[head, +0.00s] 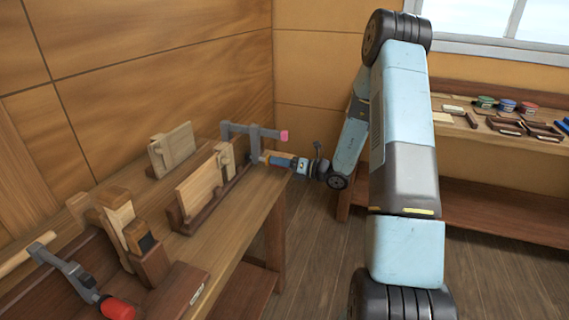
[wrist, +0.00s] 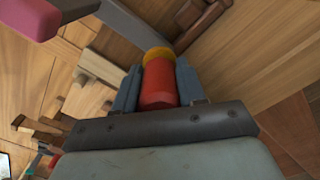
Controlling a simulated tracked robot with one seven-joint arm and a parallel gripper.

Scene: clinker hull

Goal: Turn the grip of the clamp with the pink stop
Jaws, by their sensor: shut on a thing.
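The clamp with the pink stop (head: 243,130) is at the far end of the left bench in the head view. Its grey bar points right and ends in the pink stop (head: 284,136). The stop fills the top left corner of the wrist view (wrist: 36,18). My gripper (head: 284,163) reaches the clamp from the right, below the bar. In the wrist view my gripper (wrist: 158,80) is shut on the red grip (wrist: 158,88), one finger on each side. A yellow collar (wrist: 158,55) shows at the grip's far end. The fingers partly hide the grip's sides.
Another clamp (head: 75,275) with a red grip lies at the near left. Wooden boards in holders (head: 200,188) stand along the left bench. A second bench (head: 480,130) at the right holds jars and small frames. Floor (head: 320,260) shows between the benches.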

